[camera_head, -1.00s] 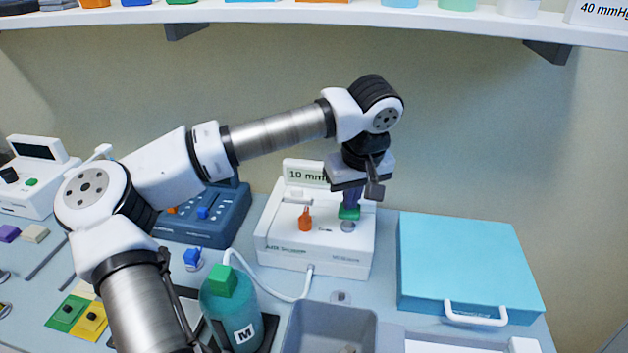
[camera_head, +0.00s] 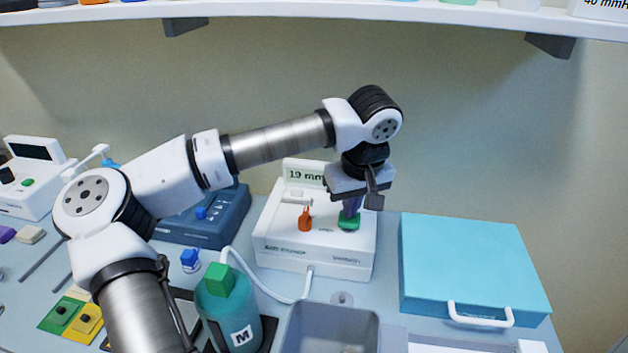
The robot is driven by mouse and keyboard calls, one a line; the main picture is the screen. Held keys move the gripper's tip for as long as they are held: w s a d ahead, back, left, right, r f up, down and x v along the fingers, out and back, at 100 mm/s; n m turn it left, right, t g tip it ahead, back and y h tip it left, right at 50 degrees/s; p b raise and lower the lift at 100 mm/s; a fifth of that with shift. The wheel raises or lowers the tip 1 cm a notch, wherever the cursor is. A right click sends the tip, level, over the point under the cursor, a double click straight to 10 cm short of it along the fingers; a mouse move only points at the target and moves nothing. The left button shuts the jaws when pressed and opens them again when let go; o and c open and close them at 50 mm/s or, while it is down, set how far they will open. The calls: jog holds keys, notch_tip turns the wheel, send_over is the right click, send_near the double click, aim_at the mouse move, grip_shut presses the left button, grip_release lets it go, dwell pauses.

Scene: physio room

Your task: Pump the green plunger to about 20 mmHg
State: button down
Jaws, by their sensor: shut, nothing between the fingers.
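The white pump unit (camera_head: 318,260) stands at the back middle of the table. Its display (camera_head: 304,174) reads 19 mm, with the rest of the text hidden behind my gripper. The green plunger (camera_head: 348,223) is low, close to the unit's top. My gripper (camera_head: 350,212) points down over it, its shut fingers at the plunger's top and seemingly touching it. An orange knob (camera_head: 305,217) stands left of the plunger on the same unit.
A teal bottle marked M (camera_head: 229,312) with a green cap stands in front, beside a white hose. A blue case (camera_head: 470,265) lies right of the unit. A grey bin (camera_head: 330,330) is in front. A shelf (camera_head: 350,14) runs above my arm.

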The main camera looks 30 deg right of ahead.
jog(key=shift+f, duration=0.25)
jog(key=shift+r, duration=0.15)
jog(key=shift+w+p+v, duration=0.2)
jog(key=shift+p+v, duration=0.45)
jog(key=shift+v, duration=0.4)
jog(key=shift+w+p+v, duration=0.25)
jog(key=shift+p+v, duration=0.35)
jog(key=shift+v, duration=0.4)
jog(key=shift+d+r, duration=0.1)
jog(key=shift+r, duration=0.15)
jog(key=p+v, duration=0.1)
jog(key=v, duration=0.1)
jog(key=w+p+v, duration=0.1)
jog(key=p+v, duration=0.1)
jog(key=shift+s+d+r, duration=0.1)
jog(key=shift+r, duration=0.3)
jog(key=shift+s+f, duration=0.1)
